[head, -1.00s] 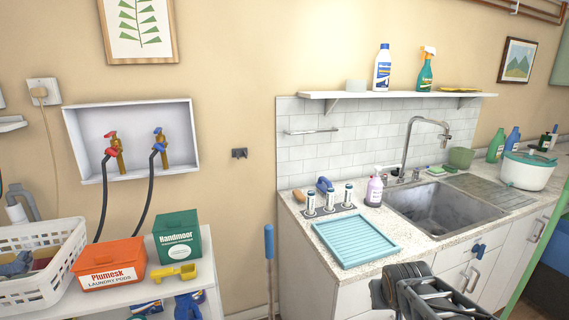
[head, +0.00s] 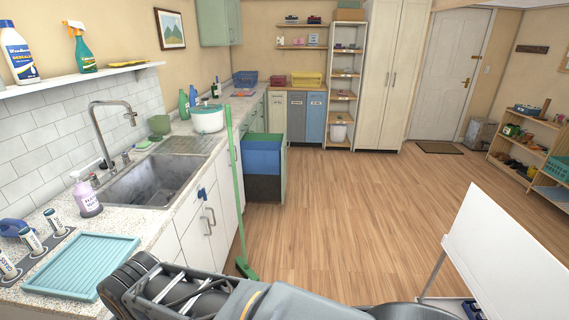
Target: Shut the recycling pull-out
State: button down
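The recycling pull-out (head: 281,168) stands out from the counter run beyond the sink, in the middle left of the head view. A blue bin (head: 261,158) and a dark bin (head: 262,187) show in its side, so it is open. My gripper (head: 135,284) appears at the bottom left as a dark framed end of my arm, near the front counter edge and well short of the pull-out. Its fingertips are not clear, and I see nothing held in it.
A green broom (head: 236,190) leans on the counter front, between me and the pull-out. A white board (head: 492,265) stands at the lower right. Labelled bins (head: 306,118) stand at the back. The wooden floor (head: 360,205) in the middle is clear.

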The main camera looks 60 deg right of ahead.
aim_at(264, 155)
jog(key=z, duration=2.9)
jog(key=i, duration=3.65)
jog(key=u, duration=2.3)
jog(key=i, duration=1.1)
jog(key=z, duration=0.7)
